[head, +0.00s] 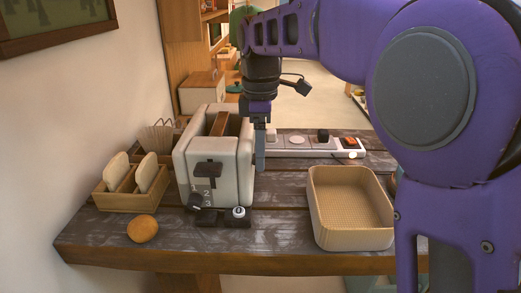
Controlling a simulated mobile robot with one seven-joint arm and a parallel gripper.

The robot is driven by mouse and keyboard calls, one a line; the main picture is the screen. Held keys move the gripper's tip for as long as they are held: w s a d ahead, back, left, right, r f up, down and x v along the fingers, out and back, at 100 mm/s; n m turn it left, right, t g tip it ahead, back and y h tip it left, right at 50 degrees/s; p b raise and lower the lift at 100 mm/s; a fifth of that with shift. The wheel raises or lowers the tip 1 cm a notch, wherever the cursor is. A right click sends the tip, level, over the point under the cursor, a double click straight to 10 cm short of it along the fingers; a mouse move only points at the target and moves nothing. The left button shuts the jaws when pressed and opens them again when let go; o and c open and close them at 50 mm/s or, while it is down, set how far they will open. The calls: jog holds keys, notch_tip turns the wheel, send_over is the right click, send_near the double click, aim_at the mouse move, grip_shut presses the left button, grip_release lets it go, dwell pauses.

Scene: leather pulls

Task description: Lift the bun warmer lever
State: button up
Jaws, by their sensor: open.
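The bun warmer (219,150) is a cream, toaster-like box with a slot on top, standing on the dark wooden table. Its dark lever (208,169) is on the front face, above printed numbers and a dark knob (195,201). My gripper (260,160) points down just right of the warmer, at about the height of the lever. It looks apart from the lever, and its fingers are seen nearly edge-on. Nothing shows between them. Whether it touches the warmer's right side cannot be told.
A wooden rack (128,201) with bread slices stands left, with a round bun (142,228) in front. Small dark items (225,219) lie before the warmer. A woven basket (350,206) stands right. A power strip (310,150) lies behind. The front middle of the table (275,245) is clear.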

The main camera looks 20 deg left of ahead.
grip_shut()
dwell(0.3)
dwell(1.1)
